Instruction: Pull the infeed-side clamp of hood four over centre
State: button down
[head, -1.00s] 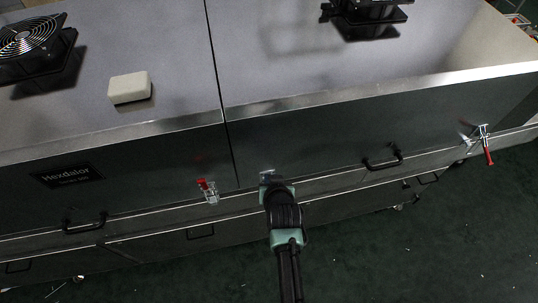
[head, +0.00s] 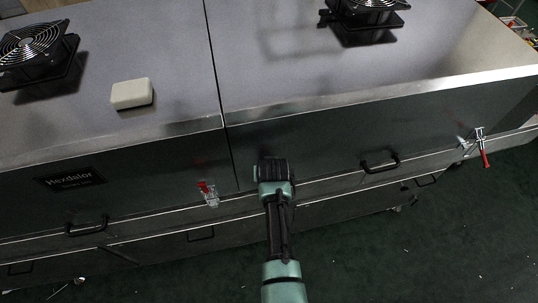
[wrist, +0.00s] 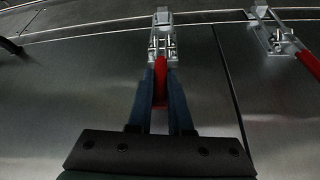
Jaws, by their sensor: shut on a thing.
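In the wrist view my gripper (wrist: 161,84) is shut on the red handle (wrist: 161,92) of a silver toggle clamp (wrist: 162,42). The handle lies between the two dark blue fingers, in line with them. A second clamp (wrist: 278,38) with a red handle sits to the right, across the panel seam. In the head view my arm hides the held clamp and fingertips. The clamp left of the seam shows there (head: 209,194), and another red-handled clamp (head: 480,143) is at the far right. No marking here tells me which is infeed-side.
The long dark metal housing has black pull handles, one right of my arm (head: 380,162) and one at left (head: 86,226). On top are fans (head: 38,50) and a pale box (head: 132,94). The dark green floor (head: 420,255) in front is mostly clear.

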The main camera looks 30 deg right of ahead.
jog(key=c, duration=0.8)
grip_release()
jog(key=shift+c, duration=0.2)
jog(key=v, duration=1.3)
jog(key=shift+w, duration=0.1)
